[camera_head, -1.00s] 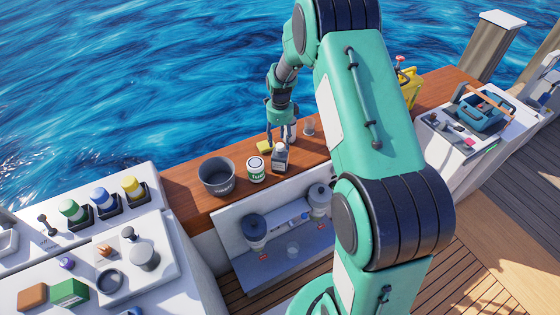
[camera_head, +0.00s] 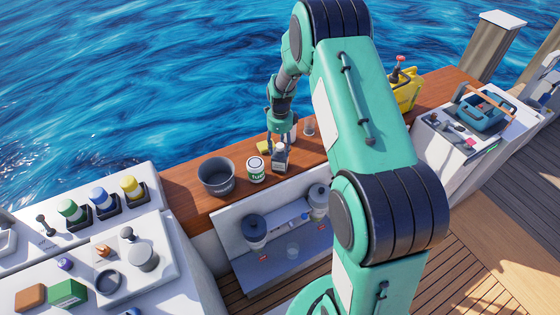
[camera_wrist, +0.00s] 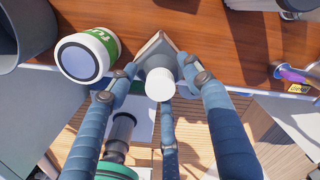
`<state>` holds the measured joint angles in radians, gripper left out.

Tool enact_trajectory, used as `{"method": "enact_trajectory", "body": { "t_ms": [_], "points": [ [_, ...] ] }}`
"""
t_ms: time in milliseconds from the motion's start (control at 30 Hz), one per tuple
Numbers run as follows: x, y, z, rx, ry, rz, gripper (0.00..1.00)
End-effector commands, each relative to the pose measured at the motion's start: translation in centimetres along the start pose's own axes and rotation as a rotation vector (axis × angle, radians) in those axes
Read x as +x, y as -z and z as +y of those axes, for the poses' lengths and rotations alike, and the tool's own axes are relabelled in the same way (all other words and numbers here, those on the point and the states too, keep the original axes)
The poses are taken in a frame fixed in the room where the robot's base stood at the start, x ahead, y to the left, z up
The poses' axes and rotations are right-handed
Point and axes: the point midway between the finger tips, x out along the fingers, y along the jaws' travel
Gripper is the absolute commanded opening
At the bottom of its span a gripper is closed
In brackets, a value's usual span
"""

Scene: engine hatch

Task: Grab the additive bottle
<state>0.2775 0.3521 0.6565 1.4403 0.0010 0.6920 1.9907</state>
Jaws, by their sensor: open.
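The bottle with a white cap and grey body (camera_head: 280,158), which I take for the additive bottle, stands upright on the wooden ledge near its front edge. In the wrist view its white cap (camera_wrist: 160,85) faces me, with the grey shoulders below it. My gripper (camera_head: 281,141) is over the bottle, fingers pointing down. In the wrist view my open gripper (camera_wrist: 164,80) has blue fingers to the left, right and near side of the bottle. Whether any finger touches it I cannot tell. Most of the bottle's body is hidden from above.
A white tub with a green label (camera_head: 256,169) stands close left of the bottle, near the left finger. A grey pot (camera_head: 216,177) is further left. A yellow sponge (camera_head: 264,147) lies behind, and a clear cup (camera_head: 309,127) stands to the right. An open hatch (camera_head: 285,250) lies below the ledge.

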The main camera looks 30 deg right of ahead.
Motion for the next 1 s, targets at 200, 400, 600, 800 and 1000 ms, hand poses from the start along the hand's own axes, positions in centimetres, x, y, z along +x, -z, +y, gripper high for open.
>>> {"method": "enact_trajectory", "body": {
  "t_ms": [200, 400, 600, 800, 1000],
  "points": [
    [0.0, 0.0, 0.0, 0.0, 0.0, 0.0, 0.1],
    [0.0, 0.0, 0.0, 0.0, 0.0, 0.0, 0.0],
    [0.0, 0.0, 0.0, 0.0, 0.0, 0.0, 0.0],
    [-0.5, 0.0, 0.0, 0.0, 0.0, 0.0, 0.0],
    [-2.4, -0.1, -0.1, 0.0, 0.003, -0.001, 0.0]
  ]
}}
